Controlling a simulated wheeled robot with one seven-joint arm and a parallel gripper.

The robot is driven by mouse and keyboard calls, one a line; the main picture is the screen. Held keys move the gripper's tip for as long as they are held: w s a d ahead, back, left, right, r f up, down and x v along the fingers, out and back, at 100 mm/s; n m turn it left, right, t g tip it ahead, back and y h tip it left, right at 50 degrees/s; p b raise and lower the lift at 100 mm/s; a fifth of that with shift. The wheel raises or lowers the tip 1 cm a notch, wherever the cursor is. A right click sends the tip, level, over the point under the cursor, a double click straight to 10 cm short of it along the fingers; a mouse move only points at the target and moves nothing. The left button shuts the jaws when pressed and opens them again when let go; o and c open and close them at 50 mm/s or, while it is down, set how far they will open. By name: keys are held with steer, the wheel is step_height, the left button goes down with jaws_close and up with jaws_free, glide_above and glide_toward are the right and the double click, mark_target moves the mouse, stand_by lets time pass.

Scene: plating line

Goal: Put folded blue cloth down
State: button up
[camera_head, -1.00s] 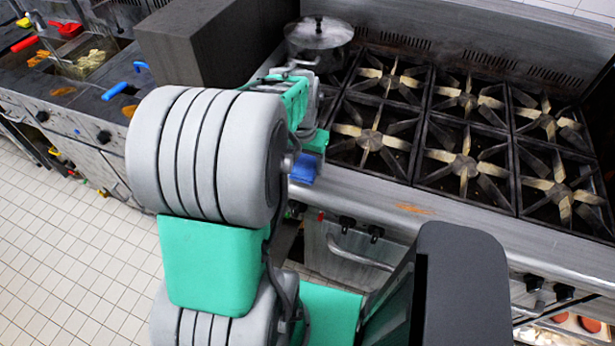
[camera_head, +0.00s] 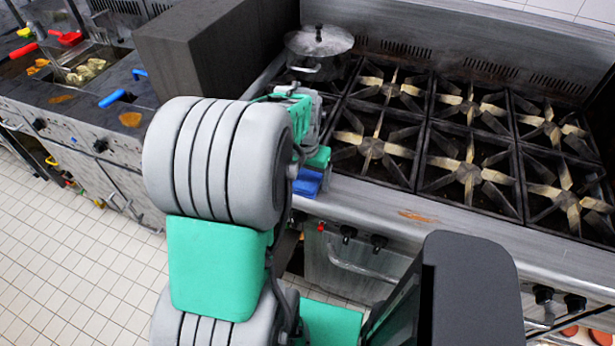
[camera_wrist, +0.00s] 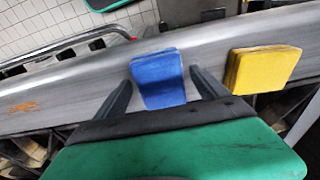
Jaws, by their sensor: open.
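The folded blue cloth (camera_wrist: 158,78) lies on the steel front ledge (camera_wrist: 215,40) of the stove. It sits between the two spread fingers of my gripper (camera_wrist: 160,80), with narrow gaps at its sides in the wrist view. My gripper is open and not closed on the cloth. In the head view the blue cloth (camera_head: 308,182) shows just beyond my arm, at the ledge's left end. The fingers are mostly hidden there.
A folded yellow cloth (camera_wrist: 263,68) lies on the ledge to the right in the wrist view. A lidded pot (camera_head: 318,45) stands at the stove's back left, beside a tall dark block (camera_head: 205,45). Burner grates (camera_head: 465,150) fill the stove top.

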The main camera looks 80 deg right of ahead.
mark_target(305, 184)
steer(key=shift+r, duration=0.7)
step_height(305, 184, up, 11)
steer(key=a+b, duration=0.1)
steer(key=a, duration=0.1)
steer(key=w+a+n+t, duration=0.1)
steer(key=w+a+n, duration=0.3)
steer(key=w+a, duration=0.45)
steer(key=w+a+n+t, duration=0.1)
steer(key=w+a+n, duration=0.4)
steer(key=w, duration=0.7)
steer(key=w+a+n, duration=0.1)
steer(key=a+n, duration=0.2)
steer(key=a, duration=0.5)
steer(key=w+a+f+n+t+y, duration=0.1)
steer(key=w+a+n, duration=0.1)
steer(key=a, duration=0.6)
steer(key=w+a+n+t, duration=0.1)
steer(key=w+a+n, duration=0.1)
steer(key=a+n, duration=0.3)
steer(key=a, duration=0.4)
steer(key=shift+f, duration=0.3)
